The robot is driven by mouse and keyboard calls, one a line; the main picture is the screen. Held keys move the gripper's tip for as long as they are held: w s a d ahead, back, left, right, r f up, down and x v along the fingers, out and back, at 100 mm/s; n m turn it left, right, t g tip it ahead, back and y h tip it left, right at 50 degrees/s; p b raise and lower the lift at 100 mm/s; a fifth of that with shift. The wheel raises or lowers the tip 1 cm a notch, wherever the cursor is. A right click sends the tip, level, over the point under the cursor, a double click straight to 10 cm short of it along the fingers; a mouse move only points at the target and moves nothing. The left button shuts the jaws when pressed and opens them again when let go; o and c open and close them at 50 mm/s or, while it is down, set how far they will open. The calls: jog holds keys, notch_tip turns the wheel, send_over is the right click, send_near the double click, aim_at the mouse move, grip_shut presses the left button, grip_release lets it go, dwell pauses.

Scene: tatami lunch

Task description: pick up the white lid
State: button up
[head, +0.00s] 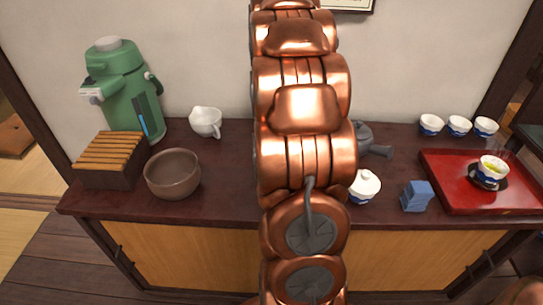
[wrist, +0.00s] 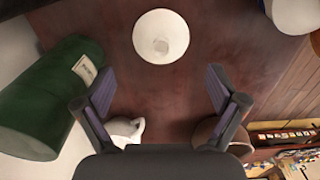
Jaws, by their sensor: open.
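The white lid (wrist: 161,37), round with a small knob in its middle, lies on the dark red-brown counter at the top centre of the wrist view. In the head view I cannot see it; my own arm covers that part of the counter. My gripper (wrist: 160,92) is open and empty. Its two fingers are spread wide, and the lid shows beyond the fingertips, apart from them. The gripper's fingers are hidden in the head view.
A green canister (wrist: 45,100) is left of the lid in the wrist view. A white pitcher (head: 205,121) and brown bowl (head: 173,173) stand left of my arm.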

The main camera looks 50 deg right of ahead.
jog(key=shift+s+f, duration=0.1)
jog(key=shift+f, duration=3.4)
jog(key=shift+a, duration=0.1)
jog(key=c, duration=1.4)
